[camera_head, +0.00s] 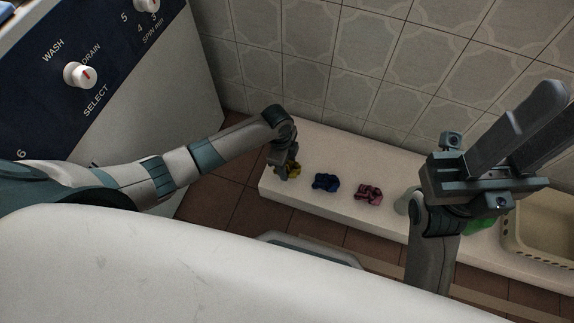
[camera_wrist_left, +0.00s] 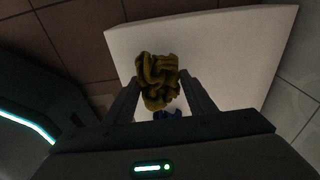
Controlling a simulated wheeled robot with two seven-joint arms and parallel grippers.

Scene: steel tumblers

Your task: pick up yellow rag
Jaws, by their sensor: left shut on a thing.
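The yellow rag (camera_head: 294,168) is a small crumpled cloth at the left end of the white ledge. My left gripper (camera_head: 286,172) reaches down over it and is shut on it, partly hiding it in the head view. In the left wrist view the crumpled yellow rag (camera_wrist_left: 156,80) sits between the two fingertips of my left gripper (camera_wrist_left: 160,98), with the white ledge behind it. Whether the rag still touches the ledge I cannot tell. My right gripper (camera_head: 550,110) is raised at the right, its two fingers apart and empty.
A blue rag (camera_head: 326,182) and a pink rag (camera_head: 368,194) lie on the white ledge (camera_head: 330,150) to the right. A beige basin (camera_head: 512,240) and a green thing (camera_head: 482,226) are farther right. A tiled wall backs the ledge; a washing machine (camera_head: 190,75) stands left.

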